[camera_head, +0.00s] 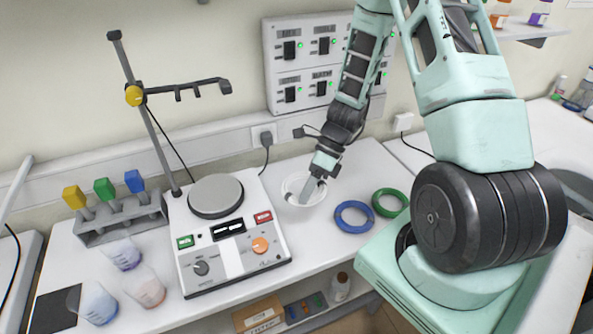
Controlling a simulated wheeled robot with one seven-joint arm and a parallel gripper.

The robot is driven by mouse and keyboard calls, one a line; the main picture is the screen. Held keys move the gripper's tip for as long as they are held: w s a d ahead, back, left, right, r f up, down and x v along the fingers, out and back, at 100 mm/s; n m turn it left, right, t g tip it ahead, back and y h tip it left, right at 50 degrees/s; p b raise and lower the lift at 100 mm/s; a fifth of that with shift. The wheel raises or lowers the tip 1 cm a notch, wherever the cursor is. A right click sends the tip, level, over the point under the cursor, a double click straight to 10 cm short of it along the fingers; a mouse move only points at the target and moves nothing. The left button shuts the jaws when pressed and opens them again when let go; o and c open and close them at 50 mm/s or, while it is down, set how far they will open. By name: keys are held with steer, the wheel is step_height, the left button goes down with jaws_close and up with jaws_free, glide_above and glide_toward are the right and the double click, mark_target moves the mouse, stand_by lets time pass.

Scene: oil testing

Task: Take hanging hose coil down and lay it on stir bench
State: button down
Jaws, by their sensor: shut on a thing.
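My gripper (310,192) points down over the bench and is shut on a white hose coil (289,194). The coil is pale and round, and my fingers cover part of it. It is at or just above the bench top; I cannot tell whether it touches. A blue coil (340,222) and a green coil (401,209) lie flat on the stir bench (330,252), just right of my gripper. The hooked bar (200,84) on the stand at the left has nothing hanging on it.
A stirrer hot plate (232,262) stands left of my gripper. Further left are a rack (120,221) with coloured-handled tools and several beakers (147,290). A switch panel (306,50) is on the wall behind. Bare bench lies in front of the coils.

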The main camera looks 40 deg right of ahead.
step_height(320, 180, down, 5)
steer(key=b, duration=0.5)
steer(key=shift+a+f, duration=0.15)
steer(key=shift+f, duration=0.05)
steer(key=shift+f+b, duration=1.1)
steer(key=shift+f, duration=0.7)
steer(key=c, duration=0.6)
jaws_free()
steer(key=shift+r, duration=0.1)
